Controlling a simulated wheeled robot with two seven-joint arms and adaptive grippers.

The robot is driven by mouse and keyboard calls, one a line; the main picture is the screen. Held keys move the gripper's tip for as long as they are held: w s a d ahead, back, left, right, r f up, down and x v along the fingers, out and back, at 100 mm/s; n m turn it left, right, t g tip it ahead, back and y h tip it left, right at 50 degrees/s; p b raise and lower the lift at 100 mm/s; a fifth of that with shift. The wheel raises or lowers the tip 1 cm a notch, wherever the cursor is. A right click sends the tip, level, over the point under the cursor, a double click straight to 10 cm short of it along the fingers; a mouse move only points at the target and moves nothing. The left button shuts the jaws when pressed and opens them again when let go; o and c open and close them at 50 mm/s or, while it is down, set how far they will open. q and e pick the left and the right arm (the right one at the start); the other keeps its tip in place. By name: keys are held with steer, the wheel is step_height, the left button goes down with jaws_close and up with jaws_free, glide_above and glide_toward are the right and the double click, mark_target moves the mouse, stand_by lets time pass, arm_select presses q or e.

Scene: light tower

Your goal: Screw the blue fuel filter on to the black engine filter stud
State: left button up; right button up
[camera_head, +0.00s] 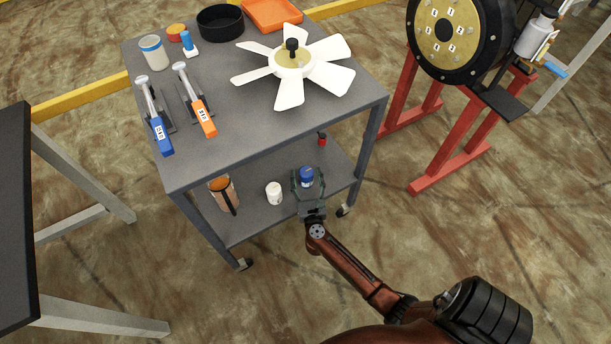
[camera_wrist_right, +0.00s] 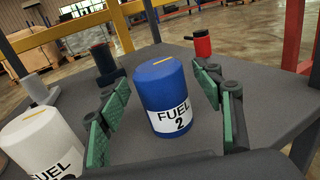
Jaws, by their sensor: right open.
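The blue fuel filter (camera_head: 306,175) stands upright on the lower shelf of the grey cart. In the right wrist view the filter (camera_wrist_right: 168,90) has a white label reading "FUEL 2". My right gripper (camera_head: 308,184) is open, its green-padded fingers (camera_wrist_right: 160,103) on both sides of the filter, with visible gaps. The engine (camera_head: 445,35) stands at upper right on a red stand, with a white cylinder (camera_head: 535,38) on its right side. I cannot make out a black filter stud there. My left gripper is not in view.
A white fuel filter (camera_head: 274,192) stands left of the blue one. A red item (camera_head: 322,139) is behind it, and a black item (camera_wrist_right: 106,65) shows in the wrist view. The cart's top (camera_head: 215,150) overhangs the shelf; its legs flank it. A fan (camera_head: 293,65) lies on top.

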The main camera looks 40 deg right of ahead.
steer(key=shift+w+d+r, duration=0.1)
steer(key=shift+w+d, duration=0.1)
steer(key=shift+d, duration=0.05)
steer(key=shift+c, duration=0.3)
jaws_close()
stand_by(0.4)
